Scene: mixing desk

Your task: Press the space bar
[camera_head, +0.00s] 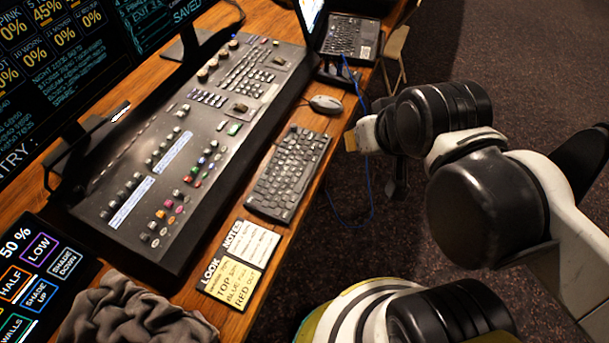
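A black keyboard (287,178) lies on the wooden desk near its right edge, in the middle of the view. Its space bar is too small to pick out clearly among the keys; the keyboard's right long side faces the desk edge. My arm comes in from the right, and its end with my gripper (398,180) hangs over the dark floor, to the right of the keyboard and apart from it. The gripper is small, dark and partly hidden by my wrist, so its fingers cannot be told apart. Nothing seems to touch the keyboard.
A large mixing console (190,150) lies left of the keyboard. Note cards (238,262) and a crumpled grey cloth (135,315) lie nearer. Monitors stand at left. A blue cable hangs past the desk edge.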

